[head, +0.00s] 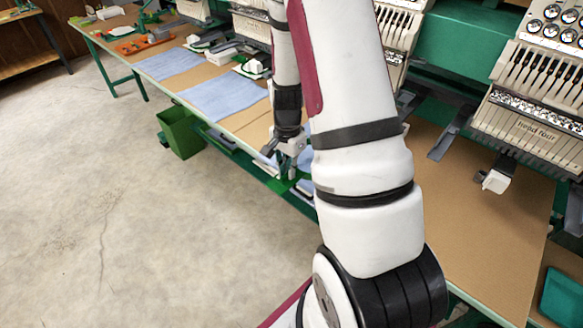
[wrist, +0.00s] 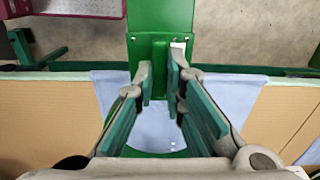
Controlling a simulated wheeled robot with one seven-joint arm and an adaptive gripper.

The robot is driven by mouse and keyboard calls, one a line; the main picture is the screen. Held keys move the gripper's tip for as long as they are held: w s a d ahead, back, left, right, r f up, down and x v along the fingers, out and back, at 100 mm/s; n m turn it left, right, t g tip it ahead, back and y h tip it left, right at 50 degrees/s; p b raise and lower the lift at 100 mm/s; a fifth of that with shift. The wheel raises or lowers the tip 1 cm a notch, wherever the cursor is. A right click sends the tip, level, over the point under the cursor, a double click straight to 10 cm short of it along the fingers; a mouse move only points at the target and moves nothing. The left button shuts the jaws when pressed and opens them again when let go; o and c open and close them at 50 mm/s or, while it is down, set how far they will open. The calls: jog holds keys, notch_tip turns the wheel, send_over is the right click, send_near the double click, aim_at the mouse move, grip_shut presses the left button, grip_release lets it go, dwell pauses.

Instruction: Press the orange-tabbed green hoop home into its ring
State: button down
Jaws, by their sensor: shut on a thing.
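My gripper (wrist: 161,78) points down over the table's front edge, its two teal-padded fingers closed on a narrow green piece (wrist: 159,54), which I take for part of the green hoop. Below the fingers, a curved green rim (wrist: 128,151) shows around pale blue cloth; I cannot tell hoop from ring there, nor how deep one sits in the other. No orange tab shows; the fingers may hide it. In the head view my gripper (head: 286,163) is low at the table edge, with green parts close by, and my arm covers much of that spot.
Blue cloths (head: 222,96) lie along the tan table (head: 447,205). A green bin (head: 181,132) stands on the floor beside it. Embroidery heads (head: 533,105) line the table's back. An orange tray (head: 140,43) lies at the far end. The floor at left is clear.

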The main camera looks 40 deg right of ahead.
jog(key=shift+d, duration=0.25)
jog(key=shift+w+d+f+b, duration=0.4)
jog(key=shift+w+d+b, duration=0.2)
jog(key=shift+d, duration=0.35)
jog(key=shift+w+d+f+b, duration=0.4)
jog(key=shift+w+d+b, duration=0.25)
jog(key=shift+d, duration=0.25)
jog(key=shift+w+d+f+b, duration=0.4)
jog(key=shift+w+d+b, duration=0.2)
jog(key=shift+d, duration=0.35)
jog(key=shift+w+d+f+b, duration=0.25)
jog(key=shift+d+f+b, duration=0.2)
jog(key=shift+f, duration=0.3)
jog(key=shift+a+f+b, duration=0.1)
jog(key=shift+f+b, duration=0.55)
jog(key=shift+f, duration=0.65)
dwell(0.4)
jog(key=c, duration=1.6)
grip_release()
jog(key=shift+r, duration=0.1)
notch_tip(320, 180, up, 12)
jog(key=shift+f, duration=0.1)
